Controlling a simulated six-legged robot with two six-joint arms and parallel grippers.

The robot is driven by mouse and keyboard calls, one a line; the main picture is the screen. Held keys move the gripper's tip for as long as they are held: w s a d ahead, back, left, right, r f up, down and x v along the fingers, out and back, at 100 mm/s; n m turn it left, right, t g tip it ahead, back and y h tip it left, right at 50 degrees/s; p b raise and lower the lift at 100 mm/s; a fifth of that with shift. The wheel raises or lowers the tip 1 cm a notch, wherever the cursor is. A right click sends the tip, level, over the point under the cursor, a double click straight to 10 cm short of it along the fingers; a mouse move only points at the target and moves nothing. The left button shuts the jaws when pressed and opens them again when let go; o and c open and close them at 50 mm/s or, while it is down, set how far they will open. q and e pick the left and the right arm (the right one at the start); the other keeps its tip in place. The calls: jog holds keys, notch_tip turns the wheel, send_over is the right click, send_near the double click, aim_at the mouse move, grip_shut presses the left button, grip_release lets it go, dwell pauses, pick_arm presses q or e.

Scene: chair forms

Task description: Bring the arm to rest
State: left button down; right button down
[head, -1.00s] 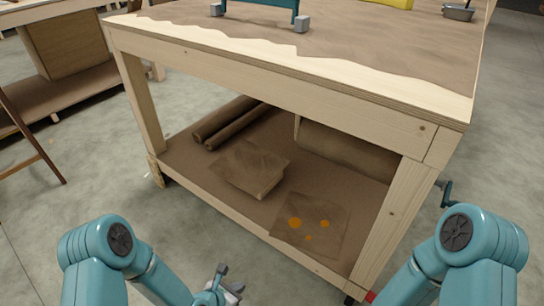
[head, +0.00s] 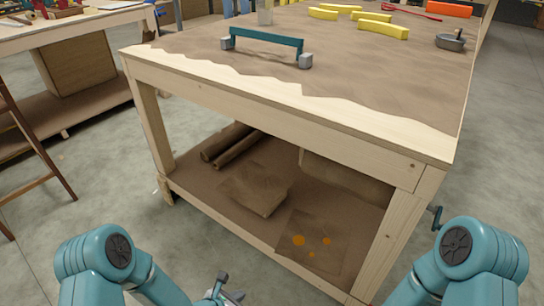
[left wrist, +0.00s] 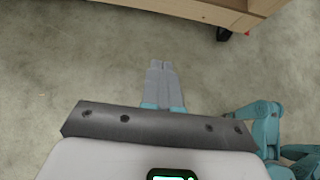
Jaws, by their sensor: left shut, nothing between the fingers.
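My left gripper (head: 224,291) is at the bottom edge of the head view, low in front of the workbench and partly cut off by the frame. In the left wrist view its two grey fingers (left wrist: 160,66) lie together, shut and empty, over bare concrete floor. My left arm (head: 95,255) comes in at the lower left. My right arm (head: 468,255) shows at the lower right, bent downward, and its gripper is out of the frame.
A wooden workbench (head: 290,103) stands ahead, with paper rolls (head: 232,143) on its lower shelf. On top are a teal bar with grey ends (head: 262,40), yellow curved pieces (head: 383,29) and a grey pan (head: 450,41). Concrete floor (head: 110,190) is clear at left.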

pick_arm(q)
jog(key=s+a+r+m+g+p, duration=0.1)
jog(key=s+r+m+p, duration=0.2)
jog(key=r+p, duration=0.65)
jog(key=s+r+m+g+p, duration=0.1)
jog(key=s+r+m+p, duration=0.15)
jog(key=r+p, duration=0.65)
jog(key=s+r+m+g+p, duration=0.1)
jog(key=s+r+m+g, duration=0.1)
jog(key=s+m, duration=0.4)
jog(key=s+r+m+g+y+p, duration=0.1)
jog(key=s+m, duration=0.5)
jog(key=m, duration=0.9)
jog(key=shift+s+a+r+g, duration=0.4)
jog(key=shift+r+g, duration=0.35)
jog(key=shift+g, duration=0.25)
